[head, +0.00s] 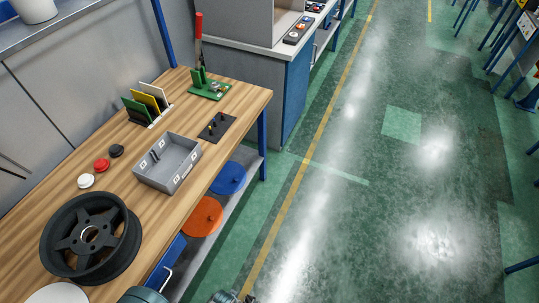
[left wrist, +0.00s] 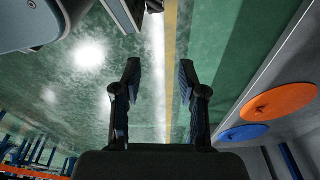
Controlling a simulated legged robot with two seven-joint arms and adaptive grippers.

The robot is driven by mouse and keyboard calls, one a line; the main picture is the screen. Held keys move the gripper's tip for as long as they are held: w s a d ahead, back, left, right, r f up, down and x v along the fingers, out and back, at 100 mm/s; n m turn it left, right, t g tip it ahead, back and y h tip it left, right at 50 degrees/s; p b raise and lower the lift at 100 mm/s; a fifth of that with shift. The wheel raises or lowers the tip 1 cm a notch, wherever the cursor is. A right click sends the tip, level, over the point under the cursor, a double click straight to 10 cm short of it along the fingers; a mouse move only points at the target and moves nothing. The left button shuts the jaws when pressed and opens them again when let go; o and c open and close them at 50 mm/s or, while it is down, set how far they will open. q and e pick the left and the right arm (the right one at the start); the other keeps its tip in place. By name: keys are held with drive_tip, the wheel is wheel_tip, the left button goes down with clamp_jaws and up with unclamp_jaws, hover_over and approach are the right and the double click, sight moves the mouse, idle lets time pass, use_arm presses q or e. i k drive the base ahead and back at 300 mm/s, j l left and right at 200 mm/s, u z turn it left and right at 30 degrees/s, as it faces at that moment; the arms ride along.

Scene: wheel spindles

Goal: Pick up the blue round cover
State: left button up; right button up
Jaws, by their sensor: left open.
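The blue round cover (head: 228,178) is a flat disc with a small knob, on the grey lower shelf under the wooden table, behind the orange round cover (head: 202,216). In the left wrist view the blue cover (left wrist: 243,132) and the orange cover (left wrist: 278,102) lie to the right of my left gripper, apart from its fingers. My left gripper (left wrist: 159,78) is open and empty, with the floor behind its fingers. My right gripper cannot be made out.
The wooden table (head: 237,102) overhangs the grey shelf (head: 250,163). On it are a black wheel (head: 73,236), a grey bin (head: 152,178) and small round caps. A blue table leg (head: 262,130) stands beyond the blue cover. The green floor to the right is clear.

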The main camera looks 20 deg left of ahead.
sight(232, 177)
drive_tip(key=i+l, duration=0.1)
drive_tip(key=i, duration=0.75)
drive_tip(key=i+l+z, duration=0.1)
drive_tip(key=i, duration=0.7)
drive_tip(key=i+u, duration=0.3)
drive_tip(key=u, duration=0.15)
drive_tip(key=i+l+u, duration=0.2)
drive_tip(key=u, duration=0.2)
drive_tip(key=i+l+u, duration=0.25)
drive_tip(key=u, duration=0.2)
drive_tip(key=i+l+u, duration=0.2)
drive_tip(key=u, duration=0.25)
drive_tip(key=l, duration=0.1)
